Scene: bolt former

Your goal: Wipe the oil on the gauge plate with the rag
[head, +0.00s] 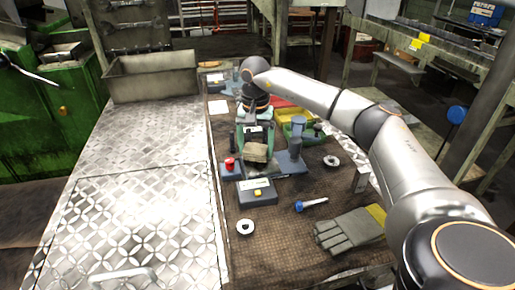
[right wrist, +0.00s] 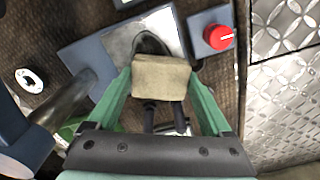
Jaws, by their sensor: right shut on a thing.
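My right gripper (head: 256,148) reaches down over the middle of the bench mat, its green fingers shut on a folded tan rag (head: 257,153). The rag (right wrist: 160,77) also shows between the fingers in the right wrist view. The gauge plate (right wrist: 124,38) is a shiny metal plate on a blue-grey base (right wrist: 84,57). A dark patch, seemingly oil (right wrist: 150,43), shows on the plate just past the rag's edge. The rag covers part of the plate from view. I cannot tell whether it touches the plate. My left gripper is not in view.
A red button box (right wrist: 213,34) stands close beside the plate. A grey box with a yellow button (head: 257,192), metal rings, a blue-handled tool (head: 310,204) and a glove (head: 350,231) lie nearer. The diamond-plate surface (head: 140,190) at left is mostly clear.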

